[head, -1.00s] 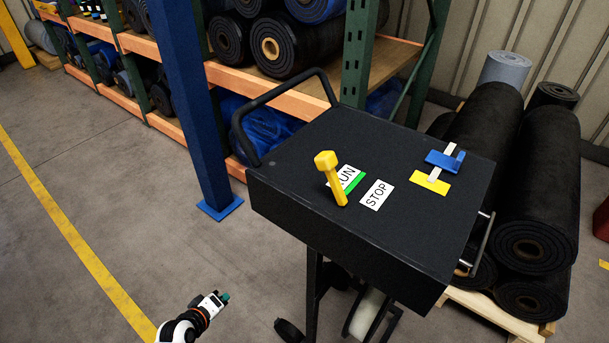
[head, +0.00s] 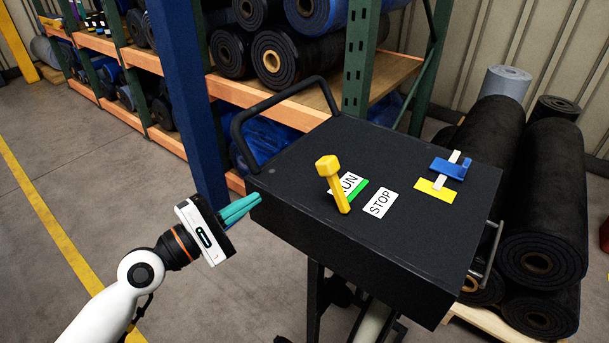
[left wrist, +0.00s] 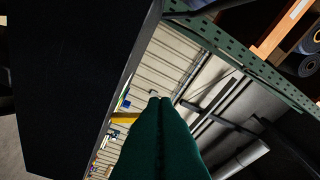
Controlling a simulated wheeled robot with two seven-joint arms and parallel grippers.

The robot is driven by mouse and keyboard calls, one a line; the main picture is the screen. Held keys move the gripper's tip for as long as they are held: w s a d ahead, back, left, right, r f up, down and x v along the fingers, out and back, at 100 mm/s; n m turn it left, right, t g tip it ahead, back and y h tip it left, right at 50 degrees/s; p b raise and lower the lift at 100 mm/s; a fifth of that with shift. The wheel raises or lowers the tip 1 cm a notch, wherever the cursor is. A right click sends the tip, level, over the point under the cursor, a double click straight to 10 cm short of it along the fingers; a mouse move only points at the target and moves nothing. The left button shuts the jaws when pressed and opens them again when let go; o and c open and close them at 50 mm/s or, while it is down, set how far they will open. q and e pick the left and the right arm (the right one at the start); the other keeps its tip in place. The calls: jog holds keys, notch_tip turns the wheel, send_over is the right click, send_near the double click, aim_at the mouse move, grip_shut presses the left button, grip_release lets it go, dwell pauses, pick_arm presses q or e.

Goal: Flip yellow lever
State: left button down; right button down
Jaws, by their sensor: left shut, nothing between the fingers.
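The yellow lever (head: 333,184) stands on the top of a black box-shaped cart (head: 300,235). Its knob leans up and to the left from its base, beside a RUN label (head: 351,184) with a green strip. A STOP label (head: 380,204) lies to the right of the base. My left gripper (head: 256,197) is shut and empty, its teal fingers together at the left edge of the cart, left of the lever and apart from it. In the left wrist view the shut fingers (left wrist: 160,105) show, with the dark cart side (left wrist: 70,80) at left. My right gripper is not in view.
A black handle (head: 240,125) rises at the cart's back left. Blue and yellow blocks (head: 448,170) with a white strip sit at the top's right. A blue post (head: 190,100) and shelves of rolls stand behind. Open floor is at left.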

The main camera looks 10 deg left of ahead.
aim_at(336, 186)
pick_arm(q)
jog(key=p+x, duration=0.3)
jog(key=x, duration=0.7)
jog(key=shift+w+d+r+p, duration=0.15)
jog(key=shift+p, duration=0.2)
jog(key=shift+s+d+r+p, duration=0.6)
jog(key=shift+s+d+p, duration=0.25)
jog(key=shift+p, duration=0.25)
jog(key=shift+s+d+r, duration=0.2)
jog(key=shift+s+d, duration=0.1)
jog(key=shift+d, duration=0.2)
jog(key=shift+f, duration=0.1)
jog(key=shift+w, duration=0.1)
jog(key=shift+p, duration=0.35)
